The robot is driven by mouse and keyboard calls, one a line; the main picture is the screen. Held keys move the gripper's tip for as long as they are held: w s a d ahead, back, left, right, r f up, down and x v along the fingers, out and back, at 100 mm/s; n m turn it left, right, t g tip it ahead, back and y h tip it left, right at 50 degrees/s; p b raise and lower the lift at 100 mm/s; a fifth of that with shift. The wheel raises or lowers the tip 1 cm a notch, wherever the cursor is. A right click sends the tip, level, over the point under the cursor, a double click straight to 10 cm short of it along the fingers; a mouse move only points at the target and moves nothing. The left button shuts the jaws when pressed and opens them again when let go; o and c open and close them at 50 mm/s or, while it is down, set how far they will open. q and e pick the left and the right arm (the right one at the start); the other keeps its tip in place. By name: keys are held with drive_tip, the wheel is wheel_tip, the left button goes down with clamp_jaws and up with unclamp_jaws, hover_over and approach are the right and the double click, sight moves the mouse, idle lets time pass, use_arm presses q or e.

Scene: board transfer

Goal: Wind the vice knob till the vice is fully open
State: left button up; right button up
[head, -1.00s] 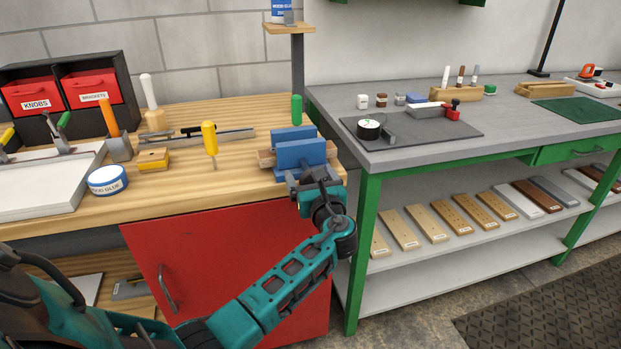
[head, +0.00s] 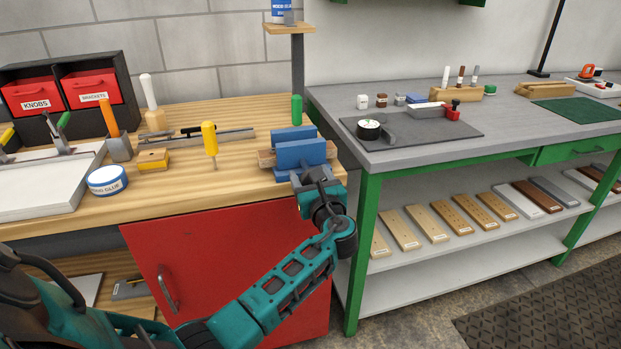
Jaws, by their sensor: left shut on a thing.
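The blue vice (head: 303,152) is at the right front corner of the wooden bench. Its two blue jaws stand close together, and light wooden pieces show at their sides. My left gripper (head: 316,180) is at the front of the vice, just below the front jaw, and is shut on the vice knob. The knob itself is mostly hidden by the gripper. My right gripper is not in view.
The wooden bench (head: 240,182) holds a yellow-handled tool (head: 209,138), a glue tin (head: 107,181) and a green-topped item (head: 296,109) behind the vice. A grey table (head: 400,157) with green legs stands close on the right. A red cabinet door (head: 230,270) is below.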

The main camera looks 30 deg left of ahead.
use_arm(q)
drive_tip(key=n, duration=0.3)
drive_tip(key=shift+f+b, duration=0.1)
drive_tip(key=shift+b, duration=0.3)
drive_tip(key=n+b, duration=0.1)
drive_tip(key=n, duration=0.1)
drive_tip(key=shift+d+n, duration=0.1)
drive_tip(key=shift+n, duration=0.3)
drive_tip(key=n+b, duration=0.1)
drive_tip(key=n, duration=0.1)
drive_tip(key=shift+n, duration=0.3)
drive_tip(key=n+b, duration=0.1)
drive_tip(key=n, duration=0.1)
drive_tip(key=shift+n+b, duration=0.3)
drive_tip(key=shift+b, duration=0.05)
drive_tip(key=shift+n, duration=0.5)
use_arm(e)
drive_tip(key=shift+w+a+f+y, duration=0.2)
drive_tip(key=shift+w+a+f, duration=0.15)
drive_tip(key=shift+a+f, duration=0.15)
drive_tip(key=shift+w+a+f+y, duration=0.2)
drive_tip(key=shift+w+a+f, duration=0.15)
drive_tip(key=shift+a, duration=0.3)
use_arm(q)
drive_tip(key=o, duration=0.8)
drive_tip(key=shift+o, duration=1)
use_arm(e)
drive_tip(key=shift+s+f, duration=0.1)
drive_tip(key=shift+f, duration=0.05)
